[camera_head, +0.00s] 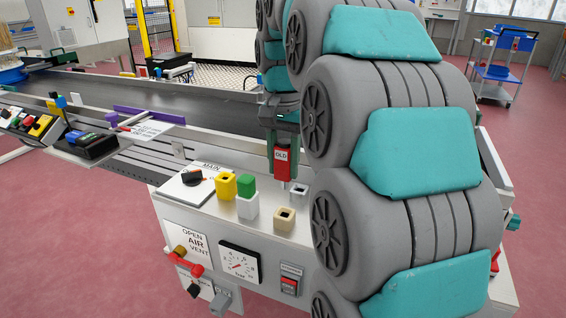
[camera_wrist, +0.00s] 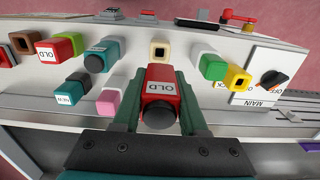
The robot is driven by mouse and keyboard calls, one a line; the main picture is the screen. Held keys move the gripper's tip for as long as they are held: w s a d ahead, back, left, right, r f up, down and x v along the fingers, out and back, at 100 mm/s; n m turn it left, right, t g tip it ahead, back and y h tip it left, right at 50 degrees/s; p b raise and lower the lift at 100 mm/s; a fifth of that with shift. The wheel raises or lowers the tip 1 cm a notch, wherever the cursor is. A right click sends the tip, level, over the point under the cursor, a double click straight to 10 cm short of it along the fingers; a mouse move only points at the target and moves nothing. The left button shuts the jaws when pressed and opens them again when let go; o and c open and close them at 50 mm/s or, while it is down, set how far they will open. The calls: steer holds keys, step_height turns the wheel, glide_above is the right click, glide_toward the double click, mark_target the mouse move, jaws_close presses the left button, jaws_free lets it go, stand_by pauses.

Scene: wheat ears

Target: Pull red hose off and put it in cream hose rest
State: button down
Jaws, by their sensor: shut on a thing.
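The red hose piece (camera_head: 282,166), a block labelled OLD, is between the fingers of my gripper (camera_head: 283,146), which is shut on it. In the wrist view the red hose (camera_wrist: 162,92) has a dark round end, with one green finger along each side. The cream hose rest (camera_head: 284,219) is a square socket with an open, empty-looking hole on the panel top. It stands nearer the panel's front edge than the held hose; the wrist view shows it just beyond the hose (camera_wrist: 160,50). Whether the hose's lower end touches a port is hidden.
A yellow socket (camera_head: 225,186), a green block (camera_head: 246,184) on a white socket (camera_head: 247,207) and the MAIN knob (camera_head: 193,179) stand left of the rest. Another OLD-labelled red block (camera_wrist: 58,50), teal blocks (camera_wrist: 101,56) and a pink block (camera_wrist: 108,102) stand left in the wrist view.

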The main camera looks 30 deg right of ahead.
steer(key=shift+f+b, duration=1.25)
steer(key=shift+f, duration=1.65)
steer(key=shift+f+b, duration=0.65)
steer(key=shift+f, duration=0.9)
steer(key=shift+f, duration=0.5)
steer(key=shift+c, duration=1.8)
jaws_free()
steer(key=shift+r, duration=4)
